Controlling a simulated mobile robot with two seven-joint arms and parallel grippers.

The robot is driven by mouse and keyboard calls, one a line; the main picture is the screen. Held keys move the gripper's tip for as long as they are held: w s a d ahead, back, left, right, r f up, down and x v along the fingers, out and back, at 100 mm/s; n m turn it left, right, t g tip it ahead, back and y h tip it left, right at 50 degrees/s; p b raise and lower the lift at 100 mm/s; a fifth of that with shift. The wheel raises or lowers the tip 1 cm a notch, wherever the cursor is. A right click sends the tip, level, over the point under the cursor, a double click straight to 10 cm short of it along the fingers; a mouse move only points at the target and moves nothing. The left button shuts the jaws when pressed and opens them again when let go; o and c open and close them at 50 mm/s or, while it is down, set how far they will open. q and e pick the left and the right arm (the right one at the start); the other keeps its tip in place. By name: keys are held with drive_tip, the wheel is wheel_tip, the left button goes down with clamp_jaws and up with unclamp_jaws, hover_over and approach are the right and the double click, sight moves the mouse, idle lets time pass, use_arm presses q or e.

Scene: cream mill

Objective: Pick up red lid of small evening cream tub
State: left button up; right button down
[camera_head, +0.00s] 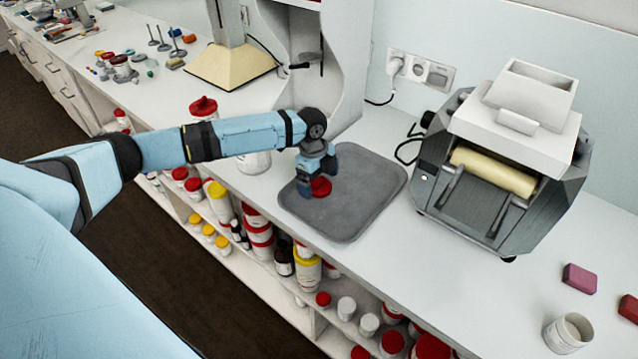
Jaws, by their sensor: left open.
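A red lid (321,188) shows on the grey mat (368,190), directly under my left gripper (318,186). The gripper points down with its fingers open, one on each side of the lid. Whether the fingers touch the lid cannot be told. The fingers and wrist hide part of the lid, and whether a tub is beneath it cannot be seen. An open white tub (568,333) without a lid stands at the lower right of the counter. My right gripper is not in view.
A mill with a roller (495,165) stands right of the mat. A white stand (345,75) rises behind it. A red-lidded tub (204,107) stands behind my left arm. Pink (579,279) and red blocks (629,308) lie at right. Shelves below hold several tubs and bottles.

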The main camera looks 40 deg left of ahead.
use_arm(q)
drive_tip(key=shift+f, duration=0.25)
drive_tip(key=c, duration=0.9)
drive_tip(key=shift+r, duration=0.1)
